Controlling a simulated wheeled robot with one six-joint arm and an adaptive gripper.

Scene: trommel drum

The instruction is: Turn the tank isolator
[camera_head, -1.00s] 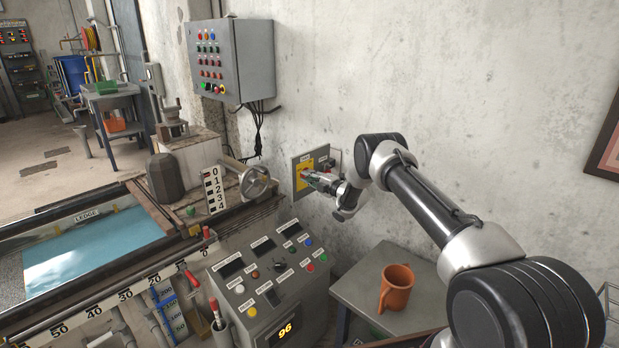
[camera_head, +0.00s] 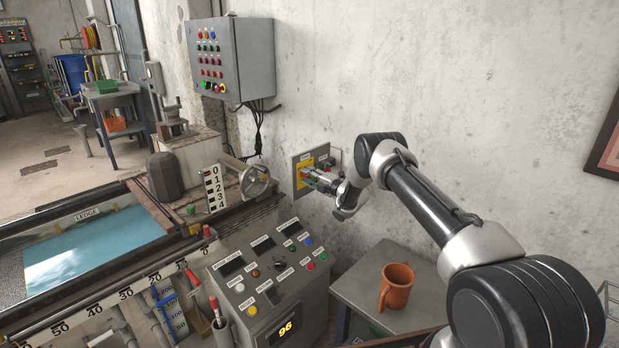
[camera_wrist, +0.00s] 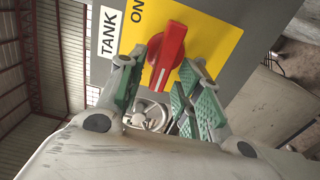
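The tank isolator is a red knob with a white line (camera_wrist: 165,48) on a yellow plate (camera_wrist: 208,42) in the wrist view. The plate carries the word ON, beside a white TANK label (camera_wrist: 110,32). The knob's white line points down in that view, away from ON. My gripper (camera_wrist: 158,72) has its green-padded fingers apart, one on each side of the knob's lower end. No contact with the knob is clear. In the head view, my gripper (camera_head: 317,178) is at the grey wall panel (camera_head: 297,158), and the small knob is partly blocked by it.
A control console (camera_head: 280,270) with buttons stands below the panel. A handwheel (camera_head: 255,182) is to its left. A grey side table (camera_head: 352,292) with an orange mug (camera_head: 396,286) stands below my arm. A grey cabinet (camera_head: 232,60) hangs at upper left.

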